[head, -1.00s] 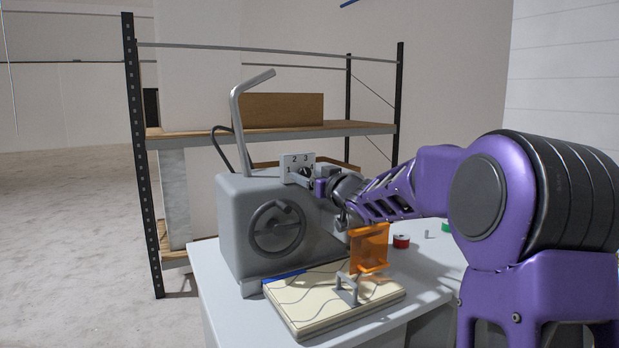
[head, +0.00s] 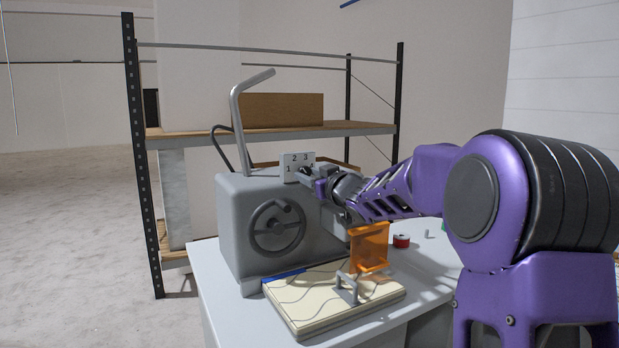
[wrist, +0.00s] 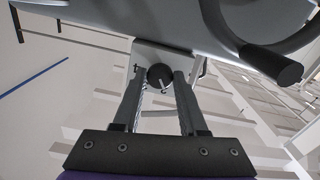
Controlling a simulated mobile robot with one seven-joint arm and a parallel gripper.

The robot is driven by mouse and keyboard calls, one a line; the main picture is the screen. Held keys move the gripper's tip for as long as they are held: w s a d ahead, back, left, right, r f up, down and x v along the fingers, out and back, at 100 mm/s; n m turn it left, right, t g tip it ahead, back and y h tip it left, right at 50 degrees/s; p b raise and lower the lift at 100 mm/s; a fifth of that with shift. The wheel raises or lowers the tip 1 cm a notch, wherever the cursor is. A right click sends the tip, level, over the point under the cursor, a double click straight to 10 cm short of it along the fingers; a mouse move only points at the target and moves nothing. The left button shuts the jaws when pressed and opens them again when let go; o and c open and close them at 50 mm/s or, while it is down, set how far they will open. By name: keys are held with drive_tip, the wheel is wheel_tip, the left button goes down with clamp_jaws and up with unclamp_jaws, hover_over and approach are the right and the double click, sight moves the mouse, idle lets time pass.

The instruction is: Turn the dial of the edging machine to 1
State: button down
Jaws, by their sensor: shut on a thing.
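The grey edging machine (head: 240,225) stands on the table with a handwheel on its front. The dial (wrist: 160,76) is a dark round knob with a pale pointer mark, seen between my fingers in the wrist view. My gripper (head: 307,174) is at the plate and shut on the dial, one finger on each side. In the head view my gripper hides most of the dial and the plate's lower right. I cannot tell which number the pointer faces.
A bent grey bar (head: 238,120) rises beside the plate. A shelf rack (head: 370,128) stands behind. Floor at left is clear.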

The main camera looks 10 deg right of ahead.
drive_tip(key=shift+n+b, duration=1.3)
drive_tip(key=shift+n, duration=2.8)
drive_tip(key=shift+c, duration=2.3)
unclamp_jaws()
drive_tip(key=shift+s, duration=0.1)
